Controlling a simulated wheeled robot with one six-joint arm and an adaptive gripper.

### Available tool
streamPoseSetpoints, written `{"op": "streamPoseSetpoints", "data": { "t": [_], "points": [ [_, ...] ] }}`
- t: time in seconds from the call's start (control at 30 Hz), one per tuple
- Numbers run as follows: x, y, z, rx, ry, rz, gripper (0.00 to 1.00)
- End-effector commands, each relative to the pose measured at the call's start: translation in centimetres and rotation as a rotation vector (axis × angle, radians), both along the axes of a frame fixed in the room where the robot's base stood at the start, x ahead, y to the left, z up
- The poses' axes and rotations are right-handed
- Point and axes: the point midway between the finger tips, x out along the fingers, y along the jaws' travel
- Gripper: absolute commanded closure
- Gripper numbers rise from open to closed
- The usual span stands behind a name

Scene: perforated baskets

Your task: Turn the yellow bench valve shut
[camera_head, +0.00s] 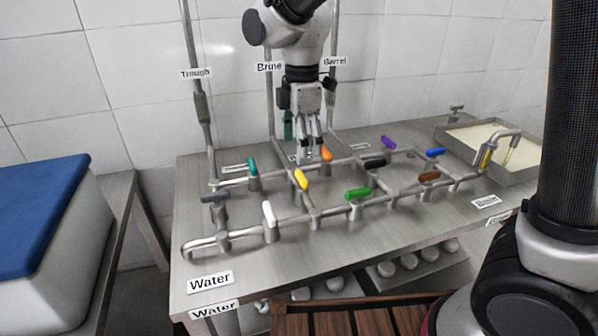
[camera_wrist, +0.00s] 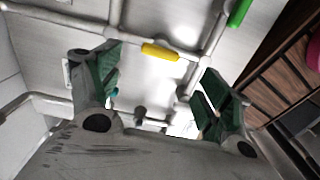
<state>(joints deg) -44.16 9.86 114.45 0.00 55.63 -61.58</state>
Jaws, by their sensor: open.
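The yellow valve handle (camera_head: 301,180) sits on a short cross pipe between the back and front pipe runs on the steel bench. Its bar looks roughly in line with that pipe. In the wrist view the yellow handle (camera_wrist: 160,52) lies ahead of the gap between the fingers. My gripper (camera_head: 309,153) points down behind the yellow handle, beside the orange handle, with its fingers apart and empty. In the wrist view my gripper (camera_wrist: 158,70) shows two green-padded fingers spread wide, not touching the yellow handle.
Close by are the orange (camera_head: 327,153), teal (camera_head: 253,166), green (camera_head: 358,193), white (camera_head: 268,214) and black (camera_head: 374,163) handles. Upright pipes (camera_head: 201,110) rise along the tiled wall. A basin (camera_head: 520,172) stands at the right. The bench front is mostly clear.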

Motion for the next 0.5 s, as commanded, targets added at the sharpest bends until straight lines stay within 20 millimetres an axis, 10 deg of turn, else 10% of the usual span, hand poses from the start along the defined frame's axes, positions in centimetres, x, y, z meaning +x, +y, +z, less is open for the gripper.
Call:
{"op": "streamPoseSetpoints", "data": {
  "t": [0.5],
  "points": [
    [0.0,-0.1,-7.1,-0.002,0.003,0.006,0.21]
  ]
}}
